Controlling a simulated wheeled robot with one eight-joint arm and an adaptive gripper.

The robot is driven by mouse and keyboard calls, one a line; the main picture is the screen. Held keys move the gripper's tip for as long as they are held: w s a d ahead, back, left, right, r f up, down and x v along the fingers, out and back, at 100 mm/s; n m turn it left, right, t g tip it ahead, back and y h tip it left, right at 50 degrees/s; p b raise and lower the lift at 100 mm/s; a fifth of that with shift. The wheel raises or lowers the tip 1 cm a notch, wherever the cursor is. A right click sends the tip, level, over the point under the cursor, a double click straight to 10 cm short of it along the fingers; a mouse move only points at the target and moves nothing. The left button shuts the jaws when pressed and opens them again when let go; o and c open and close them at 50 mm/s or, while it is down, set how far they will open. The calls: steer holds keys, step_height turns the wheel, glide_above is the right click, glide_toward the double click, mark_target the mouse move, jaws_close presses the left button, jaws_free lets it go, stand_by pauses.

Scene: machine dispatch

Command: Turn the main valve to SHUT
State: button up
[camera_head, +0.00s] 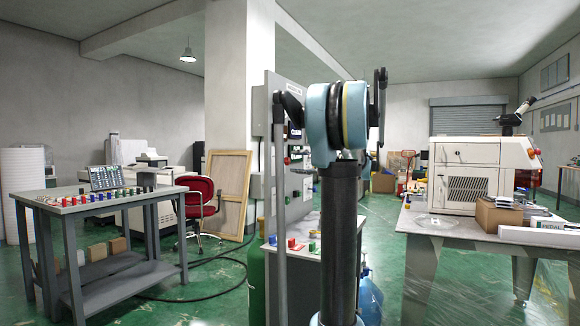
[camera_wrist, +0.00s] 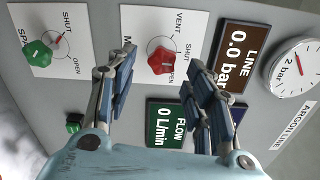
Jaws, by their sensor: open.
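A red valve knob (camera_wrist: 166,60) sits on a white plate (camera_wrist: 192,28) marked VENT, SHUT and OPEN in the wrist view. The plate's name starts with M; the rest is hidden behind a finger. The knob's exact setting is hard to tell. My gripper (camera_wrist: 162,64) is open, with one finger on each side of the red knob in the picture; contact is not visible. A green knob (camera_wrist: 40,52) with SHUT and OPEN marks is on another plate to the left. In the head view my arm hides much of the grey panel (camera_head: 271,85).
The wrist view shows a LINE display (camera_wrist: 238,55) at 0.0 bar, a FLOW display (camera_wrist: 172,118) at 0 L/min, a round gauge (camera_wrist: 293,68) and a small green button (camera_wrist: 74,122). In the head view, work tables (camera_head: 130,195) stand left and right.

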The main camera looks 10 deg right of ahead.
steer(key=v, duration=0.6)
steer(key=shift+s+f, duration=0.1)
steer(key=s+a+f+n+g+h, duration=0.2)
steer(key=s+a+f+g+h, duration=0.1)
steer(key=s+a+f, duration=0.7)
steer(key=s+a+f+n+g+h, duration=0.25)
steer(key=s+a+f, duration=0.45)
steer(key=f, duration=0.5)
steer(key=s+d+f+n+g+h, duration=0.1)
steer(key=s+d+f+h, duration=0.3)
steer(key=s+f, duration=0.6)
steer(key=s+d+f+n+g+h, duration=0.2)
steer(key=s+d+f+n+h, duration=0.1)
steer(key=s+f, duration=0.7)
steer(key=shift+s+d+f+n+h, duration=0.35)
steer(key=shift+f+h, duration=0.3)
steer(key=shift+h, duration=0.4)
steer(key=shift+w+d, duration=0.1)
